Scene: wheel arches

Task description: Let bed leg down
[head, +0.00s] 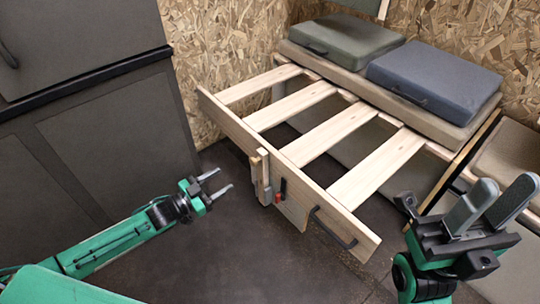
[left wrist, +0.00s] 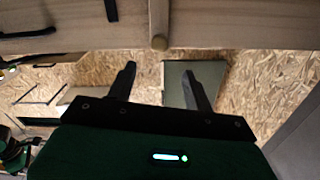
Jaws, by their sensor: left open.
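The slatted wooden bed (head: 335,130) is pulled out, with a long front board (head: 232,122). A short upright wooden piece, seemingly the bed leg (head: 262,170), is at the middle of the front board beside a small red-and-black part (head: 282,190). Whether it is folded is unclear. My left gripper (head: 219,182) is open and empty, left of the leg and apart from it. In the left wrist view a round-ended wooden piece (left wrist: 158,25) shows beyond the open fingers (left wrist: 158,80). My right gripper (head: 505,198) is open and empty at the right, apart from the bed.
A black handle (head: 333,230) is on the front board's right part. Green (head: 345,38) and blue-grey (head: 434,78) cushions lie at the back of the bed. Dark cabinets (head: 90,130) stand at the left. The dark floor (head: 250,255) before the bed is clear.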

